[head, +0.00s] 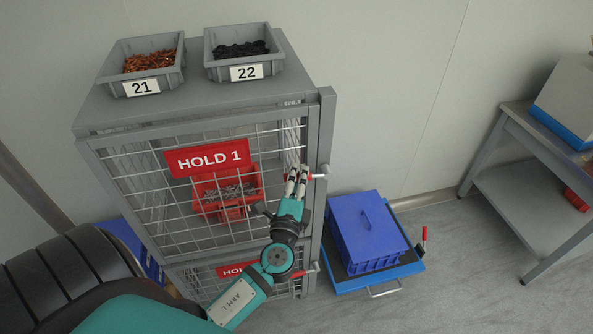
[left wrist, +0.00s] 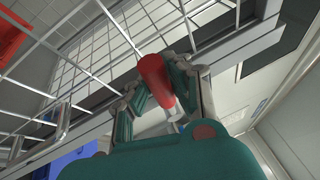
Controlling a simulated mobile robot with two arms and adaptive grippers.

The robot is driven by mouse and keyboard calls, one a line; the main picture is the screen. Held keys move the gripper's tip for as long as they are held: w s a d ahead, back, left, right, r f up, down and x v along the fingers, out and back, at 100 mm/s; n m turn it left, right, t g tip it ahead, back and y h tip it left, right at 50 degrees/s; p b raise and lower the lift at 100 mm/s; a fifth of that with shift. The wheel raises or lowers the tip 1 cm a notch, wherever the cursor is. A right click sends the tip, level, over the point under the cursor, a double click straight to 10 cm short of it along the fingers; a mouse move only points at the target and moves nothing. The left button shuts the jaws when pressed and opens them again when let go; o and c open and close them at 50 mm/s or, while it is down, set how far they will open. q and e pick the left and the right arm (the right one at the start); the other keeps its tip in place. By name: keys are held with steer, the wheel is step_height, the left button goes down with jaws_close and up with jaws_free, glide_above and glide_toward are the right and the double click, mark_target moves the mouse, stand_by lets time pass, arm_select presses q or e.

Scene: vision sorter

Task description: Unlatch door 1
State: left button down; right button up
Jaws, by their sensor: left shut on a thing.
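Door 1 is the upper wire-mesh door (head: 130,182) of the grey cage, with a red HOLD 1 sign (head: 206,158). It looks closed in its frame. My left gripper (head: 298,177) is at the right edge of this door, by the latch. In the left wrist view the fingers (left wrist: 160,92) are shut on the red latch handle (left wrist: 154,76), close to the mesh. My right gripper is not in view.
A red bin (head: 228,192) with metal parts sits behind the mesh. Bins 21 (head: 117,88) and 22 (head: 215,72) stand on the cage top. A lower door with a red latch (head: 317,267) is below. A blue crate (head: 366,232) on a cart stands right of the cage.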

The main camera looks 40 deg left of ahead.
arm_select(q)
steer(key=r+m+p, duration=0.1)
steer(key=p, duration=0.1)
steer(key=r+m+g+p, duration=0.1)
steer(key=p, duration=0.2)
steer(key=r+m+p, duration=0.1)
steer(key=p, duration=0.2)
steer(key=shift+w+d+m+g+h, duration=0.3)
steer(key=shift+d+m+h, duration=0.05)
steer(key=shift+m+h, duration=0.05)
steer(key=shift+w+d+m+p, duration=0.15)
steer(key=shift+m+p, duration=0.25)
steer(key=shift+p, duration=0.7)
steer(key=shift+g, duration=0.3)
steer(key=shift+f, duration=0.1)
steer(key=c, duration=1.3)
jaws_free()
steer(key=shift+c, duration=0.2)
steer(key=shift+o, duration=0.9)
steer(key=shift+r, duration=0.2)
